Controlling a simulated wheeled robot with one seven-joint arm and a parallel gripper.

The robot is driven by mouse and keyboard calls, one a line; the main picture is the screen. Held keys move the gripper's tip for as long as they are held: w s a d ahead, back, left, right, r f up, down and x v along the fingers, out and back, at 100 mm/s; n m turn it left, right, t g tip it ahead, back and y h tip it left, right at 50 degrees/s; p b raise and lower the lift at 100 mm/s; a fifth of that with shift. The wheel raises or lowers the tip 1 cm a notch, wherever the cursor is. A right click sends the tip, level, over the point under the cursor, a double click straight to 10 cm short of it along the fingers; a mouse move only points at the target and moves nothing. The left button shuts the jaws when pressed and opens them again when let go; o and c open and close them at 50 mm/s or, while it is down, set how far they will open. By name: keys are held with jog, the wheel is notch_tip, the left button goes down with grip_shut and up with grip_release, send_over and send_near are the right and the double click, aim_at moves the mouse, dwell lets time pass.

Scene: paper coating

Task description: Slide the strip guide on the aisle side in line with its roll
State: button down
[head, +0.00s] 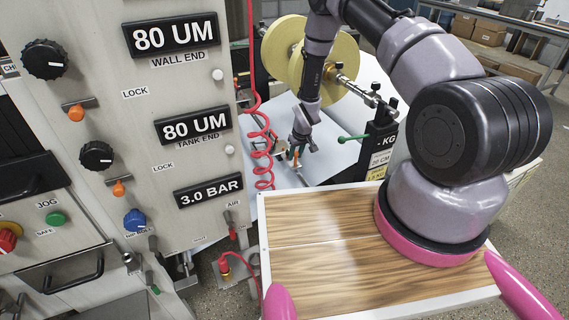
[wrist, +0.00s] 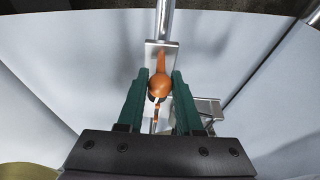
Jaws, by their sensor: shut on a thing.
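In the wrist view my gripper (wrist: 160,92) has its two green fingers closed on an orange knob (wrist: 158,86). The knob sits on a metal block (wrist: 154,50), which is on a metal rod (wrist: 165,18) in front of the white paper web (wrist: 90,60). In the head view my gripper (head: 296,150) is low beside the red coiled hose, in front of the paper web (head: 335,150), and the knob is small there. The yellowish rolls (head: 330,68) are on a shaft above and behind the gripper. Whether the guide lines up with a roll cannot be told.
A red coiled hose (head: 264,150) hangs just left of my gripper. The control panel (head: 130,120) with knobs and displays stands at the left. A black post (head: 380,140) with a green lever (head: 352,138) is at the right. A wood-topped surface (head: 320,250) is in front.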

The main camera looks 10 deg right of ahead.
aim_at(288, 150)
jog(key=shift+w+a, duration=0.3)
jog(key=shift+w, duration=0.65)
jog(key=shift+w+a, duration=0.3)
jog(key=shift+w, duration=0.6)
jog(key=shift+w+a, duration=0.3)
jog(key=shift+w, duration=0.65)
jog(key=c, duration=0.6)
grip_release()
jog(key=shift+o, duration=0.2)
